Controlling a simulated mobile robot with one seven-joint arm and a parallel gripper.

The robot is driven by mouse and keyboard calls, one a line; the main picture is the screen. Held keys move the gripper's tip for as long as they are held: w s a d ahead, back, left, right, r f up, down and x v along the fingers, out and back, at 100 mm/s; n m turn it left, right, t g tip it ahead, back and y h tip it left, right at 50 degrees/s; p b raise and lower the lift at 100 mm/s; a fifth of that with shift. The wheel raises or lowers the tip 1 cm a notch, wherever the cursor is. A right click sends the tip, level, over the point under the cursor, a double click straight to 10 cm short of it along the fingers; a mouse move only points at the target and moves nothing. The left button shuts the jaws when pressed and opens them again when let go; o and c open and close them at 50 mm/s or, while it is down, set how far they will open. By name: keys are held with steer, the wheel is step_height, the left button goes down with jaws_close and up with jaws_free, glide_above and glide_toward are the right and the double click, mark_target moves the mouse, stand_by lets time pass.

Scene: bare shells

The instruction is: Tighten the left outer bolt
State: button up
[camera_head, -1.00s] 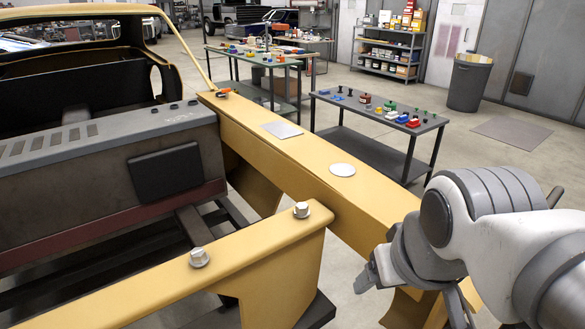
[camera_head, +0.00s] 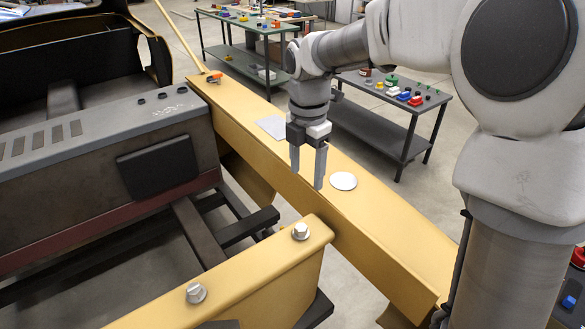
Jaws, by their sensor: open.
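Two silver hex bolts with washers stand on the near yellow beam (camera_head: 250,275). The left bolt (camera_head: 195,293) is nearer to me, and the right bolt (camera_head: 300,231) is near the beam's end. My gripper (camera_head: 307,180) points down with its two fingers apart and nothing between them. In the picture it is above the right bolt, in front of the long yellow rail (camera_head: 390,235). It is apart from both bolts. I cannot tell from here how tight either bolt is.
A grey box-like unit (camera_head: 100,150) stands at left. A dark table (camera_head: 385,120) with small coloured parts stands behind. Gaps between beams show the floor.

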mark_target(301, 227)
steer(key=shift+n, duration=0.4)
steer(key=f, duration=1.7)
steer(key=shift+w+a+f, duration=0.3)
steer(key=shift+w+a, duration=0.05)
steer(key=shift+c, duration=0.2)
jaws_close()
